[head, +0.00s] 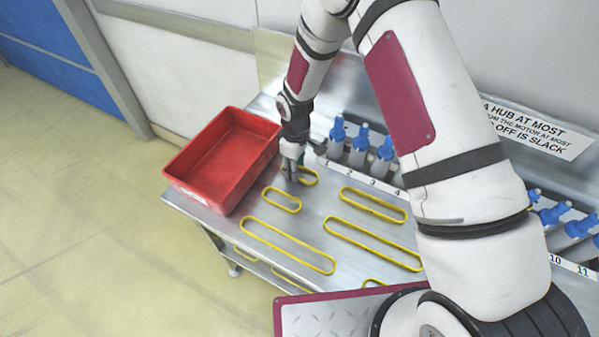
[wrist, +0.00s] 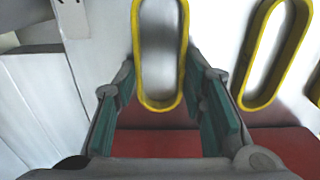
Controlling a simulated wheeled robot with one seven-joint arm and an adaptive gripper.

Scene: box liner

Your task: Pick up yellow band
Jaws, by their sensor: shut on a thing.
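Several yellow bands lie on the metal table. My gripper (head: 292,166) points down at the table just right of the red tray, at one small yellow band (head: 316,179). In the wrist view, this oblong band (wrist: 137,50) shows between the two green-padded fingers of my gripper (wrist: 165,75), and I am shut on it. In the head view, the gripper partly hides the band. It looks to be at or near the table surface; I cannot tell whether it is lifted.
A red tray (head: 250,174) stands at the table's left end. Another small yellow band (head: 285,193) and longer bands (head: 290,238) lie in front. Blue-capped bottles (head: 360,150) stand in a numbered row behind. My arm covers much of the right side.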

